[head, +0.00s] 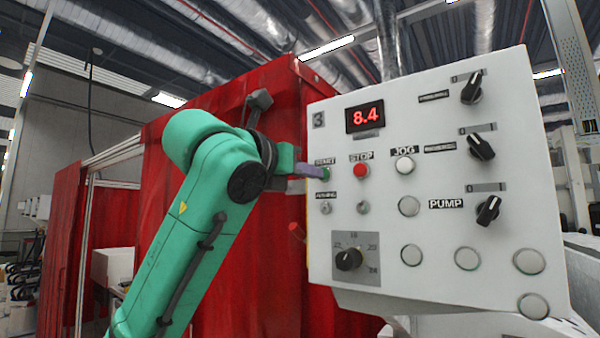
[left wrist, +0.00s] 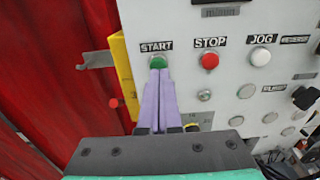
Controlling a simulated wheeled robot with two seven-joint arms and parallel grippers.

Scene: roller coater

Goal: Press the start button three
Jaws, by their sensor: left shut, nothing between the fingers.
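The control panel (head: 395,215) is a white box marked 3, with a red display (head: 365,116) reading 8.4. The green start button (head: 325,174) is at its upper left, partly covered by my left gripper (head: 318,171) in the head view. In the left wrist view the green start button (left wrist: 158,62) sits under the START label, right at the tips of the purple fingers (left wrist: 159,72). The fingers are together with nothing between them. The tips look at or very near the button; I cannot tell whether they press it. My right gripper is not in view.
The red stop button (head: 361,170) and white jog button (head: 404,165) are to the right of the start button. Black knobs (head: 481,147) line the panel's right side, and a selector (head: 348,258) sits at lower left. Red curtains (head: 255,200) hang behind my left arm.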

